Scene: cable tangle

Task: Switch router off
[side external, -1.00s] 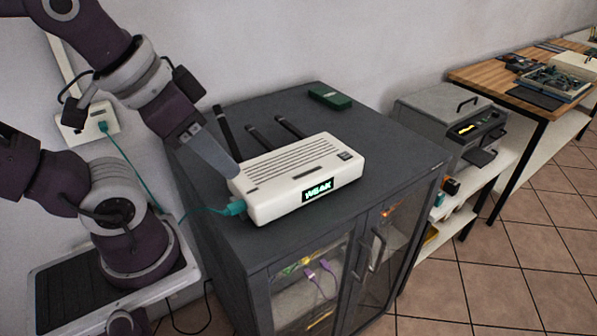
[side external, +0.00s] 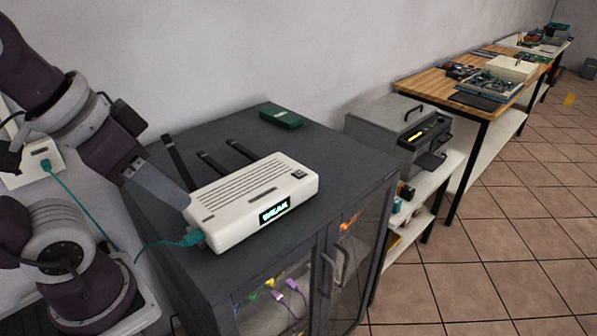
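The white router (side external: 250,203) lies on the dark grey cabinet top, with several dark antennas behind it. Its lit front display (side external: 274,211) seems to read "WEAK". A small dark switch (side external: 299,174) sits on its top near the right end. A teal cable (side external: 168,242) plugs into its left end and runs to a white wall socket box (side external: 40,160). My gripper (side external: 186,203) points down at the router's left end, far from the switch. Its tip is close to the casing; I cannot tell whether they touch. The fingers overlap from this side, so their opening is hidden.
A green box (side external: 281,118) lies at the back of the cabinet top (side external: 318,140). The cabinet has glass doors with handles (side external: 338,265). A grey machine (side external: 400,135) and a wooden workbench (side external: 470,80) stand to the right. The cabinet top right of the router is clear.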

